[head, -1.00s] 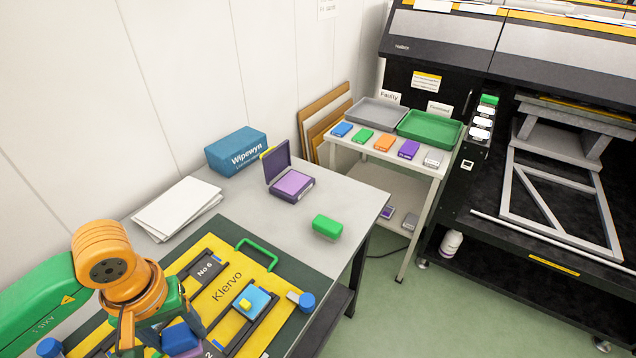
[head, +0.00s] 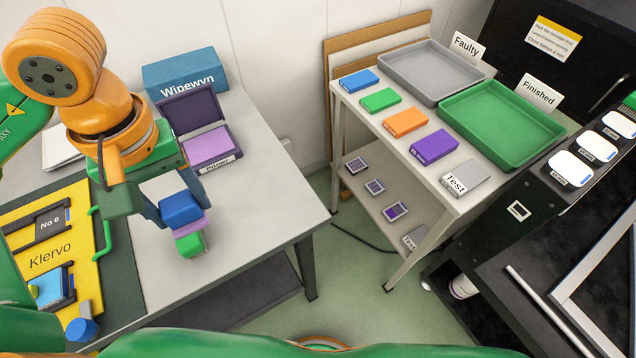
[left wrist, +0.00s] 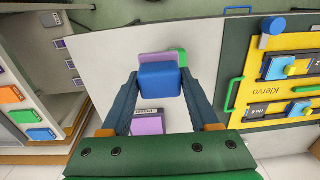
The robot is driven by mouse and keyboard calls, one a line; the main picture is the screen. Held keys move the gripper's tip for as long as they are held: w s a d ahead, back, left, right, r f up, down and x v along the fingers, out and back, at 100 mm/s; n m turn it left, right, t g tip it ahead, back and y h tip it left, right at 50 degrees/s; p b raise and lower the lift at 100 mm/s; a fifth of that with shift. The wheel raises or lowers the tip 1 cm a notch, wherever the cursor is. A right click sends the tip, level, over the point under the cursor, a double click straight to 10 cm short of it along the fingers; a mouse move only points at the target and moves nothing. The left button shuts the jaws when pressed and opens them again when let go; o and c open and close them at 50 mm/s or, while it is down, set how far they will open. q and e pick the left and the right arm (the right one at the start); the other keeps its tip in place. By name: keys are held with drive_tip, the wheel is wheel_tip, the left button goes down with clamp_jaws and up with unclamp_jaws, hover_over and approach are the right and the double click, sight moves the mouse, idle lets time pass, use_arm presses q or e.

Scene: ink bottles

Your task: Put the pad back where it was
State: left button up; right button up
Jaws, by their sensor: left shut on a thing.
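My left gripper (head: 179,212) is shut on a pad with a blue block (head: 180,207) and a purple layer under it; it also shows in the left wrist view (left wrist: 160,80). The gripper holds it over the grey table (head: 255,185), right of the yellow Klervo board (head: 62,240). A green block (head: 190,245) shows just beyond and below the pad, partly hidden by it; I cannot tell whether they touch. An open purple box (head: 207,146) with a lilac inside stands behind the gripper. My right gripper is not in view.
A blue Wipewyn box (head: 185,72) stands at the back of the table. A white rack (head: 440,190) to the right holds several coloured blocks, a grey Faulty tray (head: 425,70) and a green Finished tray (head: 500,120). The table's right front is clear.

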use_arm(q)
drive_tip(key=shift+w+d+f, duration=0.15)
drive_tip(key=shift+d, duration=0.15)
drive_tip(key=w+d+f, duration=0.3)
drive_tip(key=w, duration=0.2)
hover_over(270, 202)
drive_tip(key=f, duration=0.5)
drive_tip(key=shift+s+a+f+p, duration=0.2)
drive_tip(key=shift+s+a+p, duration=0.05)
drive_tip(key=shift+s+p, duration=0.15)
drive_tip(key=f+p, duration=0.1)
drive_tip(key=f, duration=0.2)
drive_tip(key=shift+w+d+f+p, duration=0.2)
drive_tip(key=shift+w+f+p, duration=0.05)
drive_tip(key=shift+w+p, duration=0.15)
drive_tip(key=shift+f, duration=0.5)
